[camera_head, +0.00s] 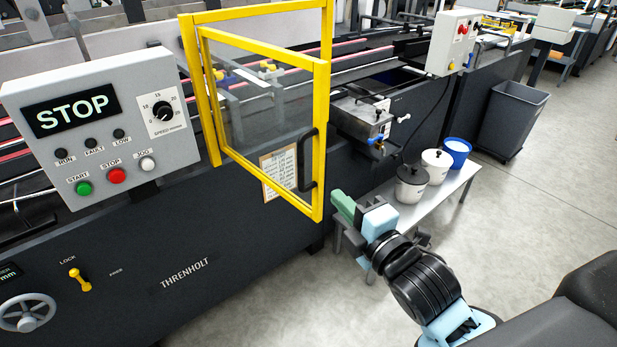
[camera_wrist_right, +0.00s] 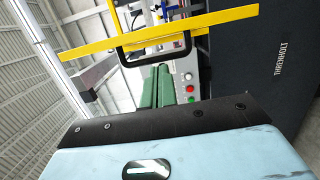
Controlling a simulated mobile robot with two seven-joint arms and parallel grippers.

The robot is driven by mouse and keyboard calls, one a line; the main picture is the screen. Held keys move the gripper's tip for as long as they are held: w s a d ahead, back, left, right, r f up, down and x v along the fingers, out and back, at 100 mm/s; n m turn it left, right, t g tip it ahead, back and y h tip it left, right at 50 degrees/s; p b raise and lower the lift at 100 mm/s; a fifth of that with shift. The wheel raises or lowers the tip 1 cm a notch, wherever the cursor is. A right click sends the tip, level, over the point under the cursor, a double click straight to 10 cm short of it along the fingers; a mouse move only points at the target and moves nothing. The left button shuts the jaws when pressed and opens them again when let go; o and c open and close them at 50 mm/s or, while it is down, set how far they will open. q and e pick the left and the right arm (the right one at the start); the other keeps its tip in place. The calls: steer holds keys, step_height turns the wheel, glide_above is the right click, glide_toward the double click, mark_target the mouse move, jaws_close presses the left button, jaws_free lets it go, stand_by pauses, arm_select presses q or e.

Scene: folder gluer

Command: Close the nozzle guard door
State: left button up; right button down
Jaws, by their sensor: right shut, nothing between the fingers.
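The nozzle guard door (camera_head: 321,120) is a yellow frame with a clear panel. It stands open, swung out from the yellow fixed frame (camera_head: 187,60) along its left side. Its black bar handle (camera_head: 307,158) is on the free right edge. My right gripper (camera_head: 343,205) has green fingers, shut and empty, just right of the door's lower free corner and below the handle. In the right wrist view the shut fingers (camera_wrist_right: 157,88) point toward the black handle (camera_wrist_right: 153,50) with a yellow frame bar (camera_wrist_right: 220,17) beyond; contact cannot be told. My left gripper is out of view.
A grey control box (camera_head: 100,120) with a STOP display stands left of the door. A grey glue unit (camera_head: 361,120) juts from the machine to the right. A low table (camera_head: 455,195) with several pots is behind my right gripper. Open floor lies in front.

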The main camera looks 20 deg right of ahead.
mark_target(315, 173)
steer(key=shift+w+d, duration=0.15)
steer(key=w, duration=0.2)
steer(key=w+a, duration=0.1)
steer(key=w, duration=0.4)
steer(key=shift+w+a+p, duration=0.3)
steer(key=shift+w+p, duration=0.05)
steer(key=shift+p, duration=0.05)
steer(key=shift+w+a, duration=0.2)
steer(key=shift+w, duration=0.8)
steer(key=shift+f, duration=0.1)
